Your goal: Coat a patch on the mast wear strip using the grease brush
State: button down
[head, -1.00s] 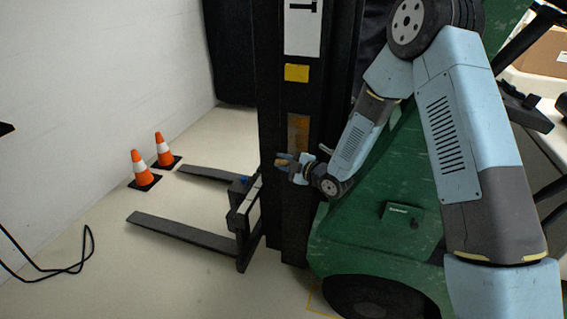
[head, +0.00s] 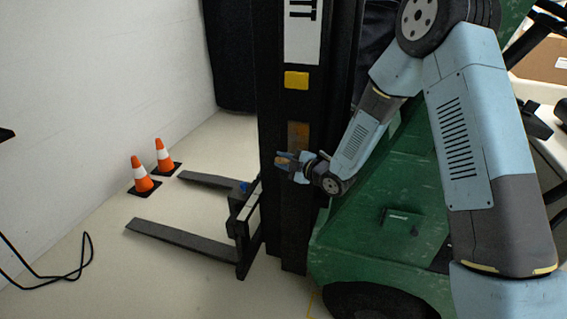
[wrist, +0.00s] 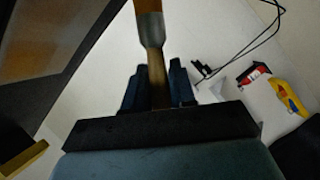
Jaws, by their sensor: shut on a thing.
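The black mast (head: 270,110) stands upright in the head view. A brownish strip, which looks like the wear strip (head: 298,132), runs down its face below a yellow tag. My gripper (head: 284,160) is at the lower end of this strip. In the wrist view, my gripper (wrist: 158,88) is shut on the wooden handle of the grease brush (wrist: 150,28), whose grey ferrule points up the picture. The bristle end is cut off at the top edge. A blurred brown surface (wrist: 45,35) fills the upper left. I cannot tell whether the bristles touch the strip.
The green cart body (head: 375,235) stands right of the mast. Two dark forks (head: 180,240) reach left over the floor. Two orange cones (head: 141,174) stand by the white wall. A black cable (head: 75,265) lies at left. Red (wrist: 253,74) and yellow (wrist: 289,98) items show in the wrist view.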

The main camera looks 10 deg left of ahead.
jog(key=shift+r, duration=0.15)
jog(key=shift+r, duration=1.5)
jog(key=shift+r, duration=0.15)
jog(key=shift+w+r, duration=0.1)
jog(key=shift+r, duration=1.3)
jog(key=shift+r, duration=0.15)
jog(key=shift+r, duration=1.45)
jog(key=shift+w+r, duration=0.1)
jog(key=shift+r, duration=1.5)
